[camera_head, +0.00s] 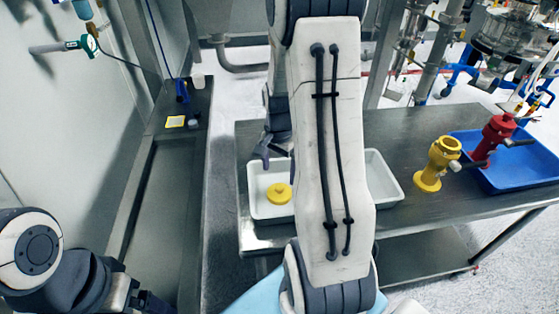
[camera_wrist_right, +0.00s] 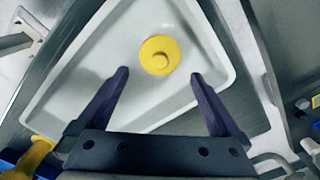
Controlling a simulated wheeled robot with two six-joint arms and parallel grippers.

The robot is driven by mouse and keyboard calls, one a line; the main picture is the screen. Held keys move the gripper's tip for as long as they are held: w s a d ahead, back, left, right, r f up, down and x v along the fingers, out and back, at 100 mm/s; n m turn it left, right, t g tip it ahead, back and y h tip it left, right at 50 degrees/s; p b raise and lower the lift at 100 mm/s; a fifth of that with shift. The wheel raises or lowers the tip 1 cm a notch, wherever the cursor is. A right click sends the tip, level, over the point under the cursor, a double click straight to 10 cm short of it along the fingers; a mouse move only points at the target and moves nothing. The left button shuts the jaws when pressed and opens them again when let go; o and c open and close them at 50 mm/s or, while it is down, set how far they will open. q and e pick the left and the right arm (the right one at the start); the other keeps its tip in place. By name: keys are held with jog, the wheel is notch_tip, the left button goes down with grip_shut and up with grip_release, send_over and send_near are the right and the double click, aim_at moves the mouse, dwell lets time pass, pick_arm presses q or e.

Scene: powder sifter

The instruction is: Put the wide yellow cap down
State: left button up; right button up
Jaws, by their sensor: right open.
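The wide yellow cap (camera_head: 279,195) is a round disc with a small knob on top. It lies flat in the left part of the white tray (camera_head: 257,211) on the metal table. My right gripper (camera_head: 276,157) is open and empty above the tray. In the right wrist view the cap (camera_wrist_right: 159,55) is just beyond the fingertips (camera_wrist_right: 160,74), apart from both fingers, over the bare tray floor (camera_wrist_right: 110,45). My right arm covers the middle of the tray in the head view. My left gripper (camera_head: 145,302) is low at the left, and its jaws are unclear.
A yellow valve-like part (camera_head: 438,163) stands on the table right of the tray. A red one (camera_head: 494,140) is at a blue tray (camera_head: 520,168) on the right end. A sink bench (camera_head: 165,195) with small items lies left, across a gap. The tray floor around the cap is clear.

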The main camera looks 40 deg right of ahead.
aim_at(279, 187)
jog(key=shift+r, duration=2.25)
jog(key=shift+f, duration=0.15)
notch_tip(279, 187, down, 12)
jog(key=shift+f+p, duration=0.1)
jog(key=shift+p, duration=0.4)
jog(key=shift+w+r, duration=0.1)
jog(key=shift+r, duration=1.65)
jog(key=shift+f, duration=0.15)
